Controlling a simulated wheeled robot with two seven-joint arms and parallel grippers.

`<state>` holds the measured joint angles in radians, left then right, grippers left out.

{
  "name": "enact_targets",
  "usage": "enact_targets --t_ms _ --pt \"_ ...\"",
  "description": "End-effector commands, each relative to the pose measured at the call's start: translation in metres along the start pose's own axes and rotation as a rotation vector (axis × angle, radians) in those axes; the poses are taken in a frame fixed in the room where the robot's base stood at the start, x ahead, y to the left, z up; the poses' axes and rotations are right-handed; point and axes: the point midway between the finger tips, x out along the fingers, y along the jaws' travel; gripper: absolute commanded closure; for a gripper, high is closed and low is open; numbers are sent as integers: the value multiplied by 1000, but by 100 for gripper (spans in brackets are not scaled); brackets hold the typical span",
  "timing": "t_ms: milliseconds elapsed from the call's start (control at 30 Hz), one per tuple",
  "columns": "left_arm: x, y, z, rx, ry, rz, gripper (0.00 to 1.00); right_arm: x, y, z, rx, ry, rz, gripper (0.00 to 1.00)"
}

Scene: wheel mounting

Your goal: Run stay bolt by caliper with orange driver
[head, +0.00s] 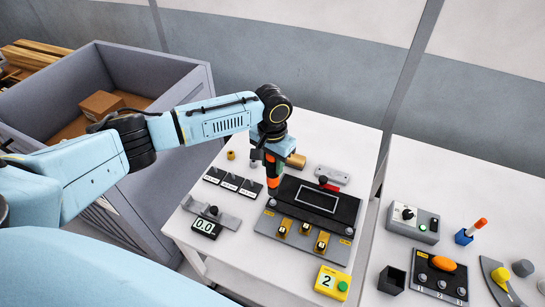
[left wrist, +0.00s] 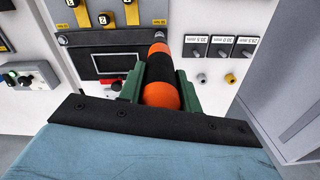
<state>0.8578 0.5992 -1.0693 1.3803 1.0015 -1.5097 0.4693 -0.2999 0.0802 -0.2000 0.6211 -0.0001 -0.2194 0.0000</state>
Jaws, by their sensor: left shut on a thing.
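My left gripper (head: 270,158) is shut on the orange driver (head: 273,183), with black and orange bands. In the left wrist view the driver (left wrist: 161,94) sits between the green fingers, pointing away. Another bolt head (left wrist: 62,39) shows at the fixture's other corner. A grey slide with a black knob (head: 214,211), possibly the caliper, lies beside a display reading 0.0 (head: 205,226). My right gripper is out of view.
Labelled pegs (head: 230,181) stand left of the fixture. A second table at right holds a control box (head: 413,222) and an orange-handled tool (head: 480,223).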

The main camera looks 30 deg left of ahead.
Motion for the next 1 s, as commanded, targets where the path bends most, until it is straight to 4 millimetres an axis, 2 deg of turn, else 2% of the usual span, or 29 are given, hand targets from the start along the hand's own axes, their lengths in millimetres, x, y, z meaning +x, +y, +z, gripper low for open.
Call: enact_targets --t_ms 200,400,1000 --pt "22 1 -1 0 3 2 100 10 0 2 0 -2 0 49" --pt "35 0 -1 -1 4 1 100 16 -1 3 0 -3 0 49" --pt "40 0 -1 0 4 1 100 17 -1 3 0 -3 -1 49"
